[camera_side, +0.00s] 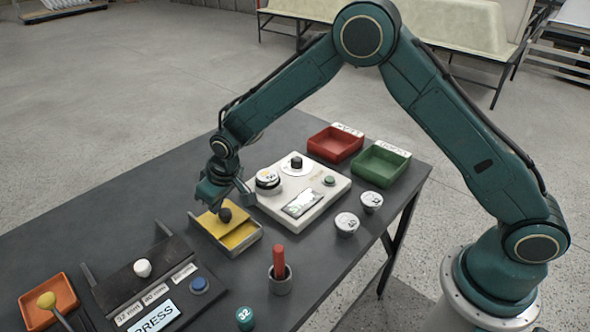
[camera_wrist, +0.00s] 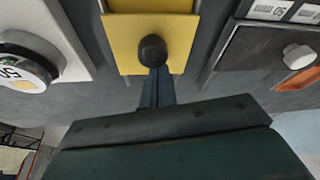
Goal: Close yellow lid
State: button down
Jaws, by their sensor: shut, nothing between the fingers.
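The yellow lid (camera_side: 211,219) with a round black knob (camera_side: 225,214) sits on a light-walled box (camera_side: 232,254) at the middle of the table. A second yellow area shows lower inside the box walls; I cannot tell whether it is part of the lid or the inside. In the wrist view the yellow lid (camera_wrist: 121,32) and black knob (camera_wrist: 153,50) are at top centre. My gripper (camera_wrist: 158,82) is shut and empty, its fingertips right beside the knob; whether they touch it is unclear. In the side view my gripper (camera_side: 220,198) is just above the knob.
A white panel (camera_side: 325,205) with dials stands right of the box, and a dark panel (camera_side: 150,285) with a white knob stands left. A red stick in a grey cup (camera_side: 280,280) is in front. Red (camera_side: 335,143) and green (camera_side: 382,165) trays are behind.

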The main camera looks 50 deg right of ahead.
aim_at(227, 226)
jog(key=s, duration=0.4)
jog(key=shift+s, duration=0.45)
jog(key=shift+s+f, duration=0.1)
jog(key=shift+f, duration=0.05)
jog(key=shift+w+a+r, duration=0.1)
jog(key=shift+w+a, duration=0.05)
jog(key=shift+w, duration=0.6)
jog(key=shift+w+a+r, duration=0.1)
jog(key=shift+w+a, duration=0.1)
jog(key=shift+w, duration=0.5)
jog(key=shift+w+a, duration=0.15)
jog(key=shift+w, duration=0.6)
jog(key=a+v, duration=0.1)
jog(key=v, duration=0.9)
jog(key=shift+d, duration=0.5)
jog(key=shift+r, duration=0.1)
